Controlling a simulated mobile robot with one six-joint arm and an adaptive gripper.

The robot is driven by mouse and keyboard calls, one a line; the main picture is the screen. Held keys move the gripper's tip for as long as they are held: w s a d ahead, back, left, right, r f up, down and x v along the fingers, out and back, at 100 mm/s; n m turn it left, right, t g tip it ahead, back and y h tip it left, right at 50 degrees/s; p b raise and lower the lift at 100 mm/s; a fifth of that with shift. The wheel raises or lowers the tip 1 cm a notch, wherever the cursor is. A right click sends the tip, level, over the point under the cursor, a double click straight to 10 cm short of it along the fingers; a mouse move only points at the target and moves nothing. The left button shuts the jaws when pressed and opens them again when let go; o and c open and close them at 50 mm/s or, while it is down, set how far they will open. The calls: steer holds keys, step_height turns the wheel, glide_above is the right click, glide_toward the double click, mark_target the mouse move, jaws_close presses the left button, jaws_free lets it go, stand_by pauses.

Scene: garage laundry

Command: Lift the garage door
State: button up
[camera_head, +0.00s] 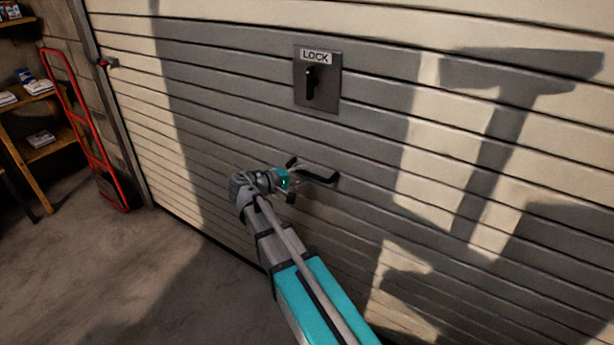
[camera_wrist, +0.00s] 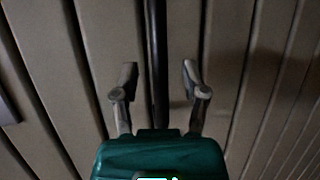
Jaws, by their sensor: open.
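The garage door (camera_head: 220,110) is a wide slatted roller door, down, with its lower edge at the floor on the left. A dark handle (camera_head: 322,177) sticks out low on it, below the lock plate. My gripper (camera_head: 291,180) is at the left end of this handle. In the wrist view my gripper (camera_wrist: 158,75) is open, with one finger on each side of a dark bar (camera_wrist: 158,45), which appears to be the handle. Gaps show between the bar and both fingers. The bar's near end is hidden behind my gripper's body.
A grey plate marked LOCK (camera_head: 317,80) with a black lever pointing down is on the door above the handle. A red hand truck (camera_head: 88,140) and wooden shelves (camera_head: 35,150) stand at the left wall. The floor (camera_head: 140,270) at lower left is clear.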

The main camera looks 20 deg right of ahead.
steer(key=shift+x, duration=1)
jaws_close()
